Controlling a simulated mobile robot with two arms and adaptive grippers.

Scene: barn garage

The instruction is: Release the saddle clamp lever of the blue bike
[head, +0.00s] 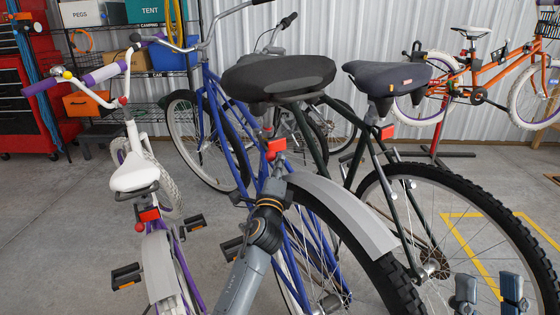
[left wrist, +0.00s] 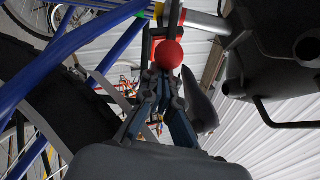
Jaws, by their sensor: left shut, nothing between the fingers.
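The blue bike (head: 222,128) stands in the middle of the head view, with a wide black saddle (head: 278,74). A red block (head: 275,148) shows below its saddle. In the left wrist view a red ball (left wrist: 168,54), apparently the lever's knob, sits in front of a red part, beside the silver post (left wrist: 208,22). My left gripper (left wrist: 160,82) is shut and empty, its fingertips just below the ball; I cannot tell whether they touch it. In the head view my left gripper (head: 272,182) is below the saddle. My right gripper (head: 489,287) is open and empty at the lower right.
A white and purple bike (head: 134,176) stands close at left. A bike with a dark grey saddle (head: 388,78) stands close at right. A grey fender (head: 345,210) lies beside my left gripper. An orange bike (head: 490,70) and shelves (head: 120,102) are behind.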

